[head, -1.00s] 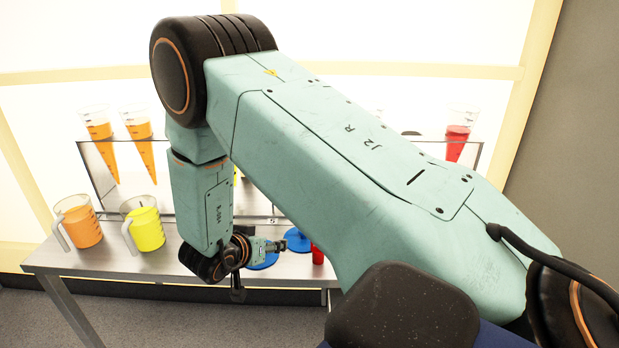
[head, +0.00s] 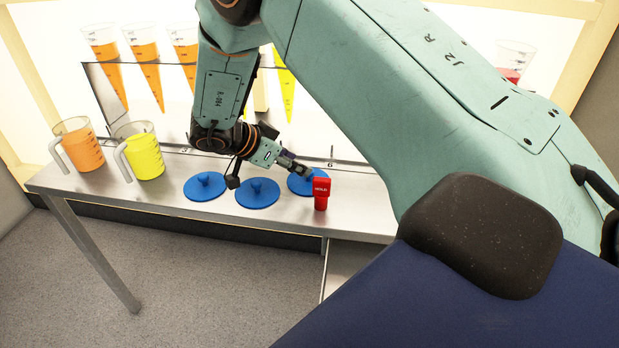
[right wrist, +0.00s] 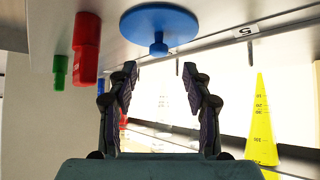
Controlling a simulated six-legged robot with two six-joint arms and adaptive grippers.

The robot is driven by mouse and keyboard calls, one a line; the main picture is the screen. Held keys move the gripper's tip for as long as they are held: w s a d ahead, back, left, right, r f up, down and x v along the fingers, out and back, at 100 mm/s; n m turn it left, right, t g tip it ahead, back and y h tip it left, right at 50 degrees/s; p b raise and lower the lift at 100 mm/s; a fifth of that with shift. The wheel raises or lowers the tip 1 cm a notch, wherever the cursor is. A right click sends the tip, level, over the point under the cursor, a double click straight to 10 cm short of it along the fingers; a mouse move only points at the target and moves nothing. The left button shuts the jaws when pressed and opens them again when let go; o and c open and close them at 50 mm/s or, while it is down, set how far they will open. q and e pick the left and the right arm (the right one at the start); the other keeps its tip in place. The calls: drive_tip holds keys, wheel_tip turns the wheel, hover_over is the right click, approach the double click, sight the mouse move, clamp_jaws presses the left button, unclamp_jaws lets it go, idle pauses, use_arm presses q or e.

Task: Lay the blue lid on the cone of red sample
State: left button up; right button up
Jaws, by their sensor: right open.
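Three blue lids with knobs lie on the metal table: a left lid (head: 205,190), a middle lid (head: 257,196) and a right lid (head: 301,187). My right gripper (head: 304,171) is open at the right lid, hiding part of it. In the right wrist view the fingers (right wrist: 163,88) are apart with nothing between them; a blue lid (right wrist: 158,25) with its knob shows just beyond the tips. The cone of red sample (head: 510,73) is at the far right in the rack, mostly hidden behind my right arm. My left gripper is not in view.
A red block marked HOLD (head: 321,190) stands close beside the right lid; a green one (right wrist: 60,72) shows in the right wrist view. Jugs of orange (head: 82,146) and yellow (head: 146,156) stand at left. Orange cones (head: 147,75) and a yellow cone (head: 286,85) hang in the rack.

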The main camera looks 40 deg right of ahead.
drive_tip(key=x, duration=0.1)
drive_tip(key=b+x, duration=0.1)
drive_tip(key=x, duration=0.3)
drive_tip(key=shift+s+a+f+b, duration=0.1)
drive_tip(key=shift+a+f+b, duration=0.1)
drive_tip(key=shift+f+b, duration=0.2)
drive_tip(key=shift+f, duration=0.1)
drive_tip(key=shift+d+f, duration=0.15)
drive_tip(key=shift+d, duration=0.4)
drive_tip(key=shift+a, duration=0.3)
drive_tip(key=c, duration=0.4)
drive_tip(key=shift+d, duration=0.2)
drive_tip(key=c, duration=0.5)
drive_tip(key=shift+a, duration=0.1)
clamp_jaws()
